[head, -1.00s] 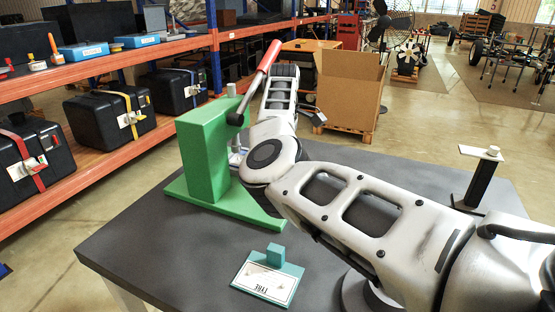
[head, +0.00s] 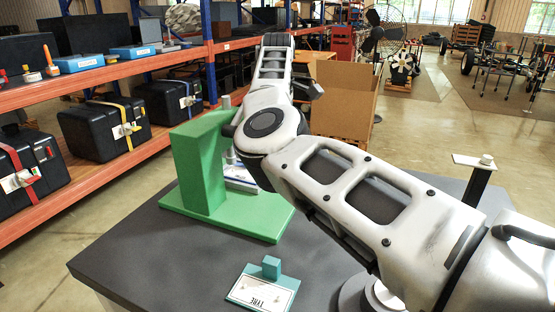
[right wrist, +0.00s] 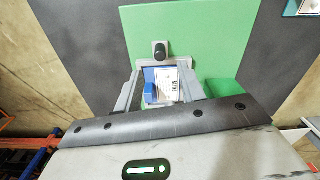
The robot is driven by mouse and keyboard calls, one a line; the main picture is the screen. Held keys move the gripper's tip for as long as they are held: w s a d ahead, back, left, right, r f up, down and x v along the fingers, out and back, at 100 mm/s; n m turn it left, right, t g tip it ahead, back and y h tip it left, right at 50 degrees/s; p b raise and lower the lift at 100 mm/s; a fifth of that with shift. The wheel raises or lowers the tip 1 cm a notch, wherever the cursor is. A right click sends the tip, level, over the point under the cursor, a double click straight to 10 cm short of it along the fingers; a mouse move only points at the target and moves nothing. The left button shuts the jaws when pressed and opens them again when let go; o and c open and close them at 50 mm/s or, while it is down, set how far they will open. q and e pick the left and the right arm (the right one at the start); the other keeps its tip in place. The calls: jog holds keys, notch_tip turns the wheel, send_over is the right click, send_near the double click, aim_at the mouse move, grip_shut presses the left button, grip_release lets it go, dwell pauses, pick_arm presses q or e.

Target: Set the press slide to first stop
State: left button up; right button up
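The green press (head: 202,165) stands on its green base plate (head: 250,217) on the dark table. A grey cylinder (head: 227,101) shows at its top. The lever with the red handle is not visible in the head view; my right arm covers that area. In the right wrist view, my right gripper (right wrist: 161,72) is over the green press base (right wrist: 215,35), with its fingers spread apart. A grey part with a black oval (right wrist: 160,50) lies just beyond the fingertips. I cannot tell whether the fingers touch it. My left gripper is not in view.
A blue block with a white label (right wrist: 163,84) shows between the fingers in the right wrist view. A teal labelled plate (head: 262,288) lies at the table's front. A dark post with a white top (head: 478,178) stands at right. Shelving fills the left.

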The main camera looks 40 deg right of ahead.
notch_tip(320, 180, up, 8)
jog(key=shift+f+p, duration=0.2)
jog(key=shift+p, duration=0.25)
jog(key=shift+r, duration=0.1)
